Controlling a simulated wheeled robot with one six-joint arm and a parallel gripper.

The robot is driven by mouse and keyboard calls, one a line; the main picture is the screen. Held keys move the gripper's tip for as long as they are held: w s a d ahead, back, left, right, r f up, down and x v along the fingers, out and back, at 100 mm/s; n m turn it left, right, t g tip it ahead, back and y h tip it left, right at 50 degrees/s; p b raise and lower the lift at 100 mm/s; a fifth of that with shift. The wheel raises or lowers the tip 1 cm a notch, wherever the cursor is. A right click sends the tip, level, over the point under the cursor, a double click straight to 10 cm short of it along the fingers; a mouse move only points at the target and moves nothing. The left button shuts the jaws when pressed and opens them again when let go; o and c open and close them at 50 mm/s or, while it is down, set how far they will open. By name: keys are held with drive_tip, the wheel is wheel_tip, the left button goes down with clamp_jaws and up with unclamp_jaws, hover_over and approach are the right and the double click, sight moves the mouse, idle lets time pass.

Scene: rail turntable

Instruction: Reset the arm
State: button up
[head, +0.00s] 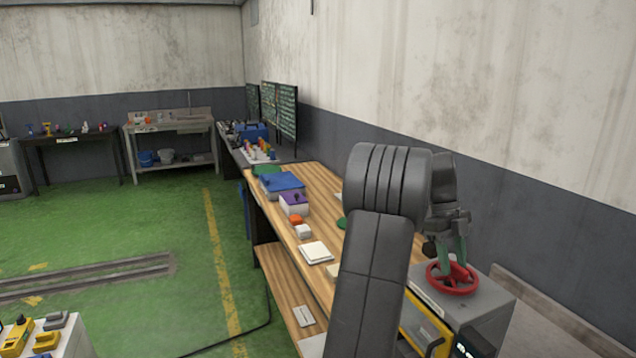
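My arm rises in the front of the head view, right of the middle. My gripper (453,268) points down over a red handwheel (455,283), which sits on top of a grey box with a yellow-framed front (485,300). The greenish fingertips are at or just above the wheel's hub. I cannot tell whether they touch it or how far apart they are.
A long wooden table (322,187) along the right wall holds a blue item (282,183), a purple-topped box (294,203) and a white slab (316,252). A cart with yellow tools (48,340) is at lower left. The green floor (130,220) is open, with rails (90,275).

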drive_tip(key=p+v, duration=0.4)
drive_tip(key=v, duration=1)
drive_tip(key=shift+n, duration=0.3)
drive_tip(key=b+x, duration=0.4)
drive_tip(key=x, duration=1)
drive_tip(key=shift+f, duration=0.25)
drive_tip(key=n+h+b, duration=0.1)
drive_tip(key=n, duration=0.1)
drive_tip(key=n+t+h+b, duration=0.1)
drive_tip(key=n+b, duration=0.1)
drive_tip(key=n, duration=0.1)
drive_tip(key=shift+s+a, duration=0.15)
drive_tip(key=shift+r+n+t+b, duration=0.15)
drive_tip(key=shift+n+t+b, duration=0.35)
drive_tip(key=shift+n, duration=0.8)
drive_tip(key=shift+r, duration=0.1)
